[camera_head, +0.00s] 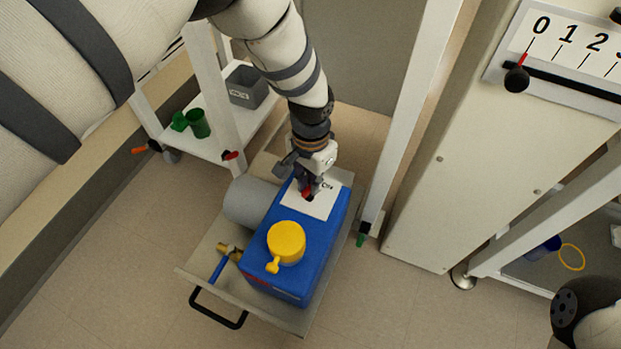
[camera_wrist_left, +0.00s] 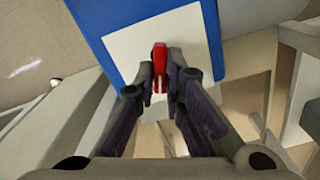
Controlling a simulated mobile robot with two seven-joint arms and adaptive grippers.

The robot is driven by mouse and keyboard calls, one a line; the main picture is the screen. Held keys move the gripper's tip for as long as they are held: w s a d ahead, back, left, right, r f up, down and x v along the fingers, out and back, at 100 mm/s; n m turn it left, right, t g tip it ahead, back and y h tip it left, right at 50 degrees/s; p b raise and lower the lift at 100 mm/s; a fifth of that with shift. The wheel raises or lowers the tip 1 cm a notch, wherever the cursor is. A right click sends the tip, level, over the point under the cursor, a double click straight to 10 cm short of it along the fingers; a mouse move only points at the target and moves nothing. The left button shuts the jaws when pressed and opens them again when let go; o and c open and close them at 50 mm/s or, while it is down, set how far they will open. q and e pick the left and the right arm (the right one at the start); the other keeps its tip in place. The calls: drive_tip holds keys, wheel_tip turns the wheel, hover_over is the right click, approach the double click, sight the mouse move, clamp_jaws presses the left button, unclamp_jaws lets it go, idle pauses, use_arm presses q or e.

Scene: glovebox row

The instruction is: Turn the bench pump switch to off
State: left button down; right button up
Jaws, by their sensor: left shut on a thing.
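The bench pump is a blue box (camera_head: 300,250) with a grey motor cylinder (camera_head: 252,202) on its left side. A white label plate (camera_head: 322,203) lies on its top at the far end, with partly hidden lettering. The red switch (camera_wrist_left: 159,58) stands on this plate; in the head view it is mostly covered by my gripper. My left gripper (camera_head: 308,186) reaches down from above, and its fingers (camera_wrist_left: 160,88) are shut on the red switch. The switch's pointing direction against the lettering is hard to read. My right gripper is not in view; a piece of my right arm shows at lower right.
A yellow cap (camera_head: 286,242) sits on the pump's near top. The pump stands on a cart (camera_head: 195,268) with a black handle (camera_head: 217,310). A white post (camera_head: 408,120) rises close to its right. A shelf with green cups (camera_head: 198,123) and a grey bin (camera_head: 247,88) is behind left.

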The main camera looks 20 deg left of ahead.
use_arm(q)
drive_tip(key=shift+a+n+p, duration=0.1)
drive_tip(key=shift+n+p, duration=0.5)
drive_tip(key=shift+n, duration=1.2)
drive_tip(key=c, duration=1.7)
unclamp_jaws()
wheel_tip(320, 180, up, 12)
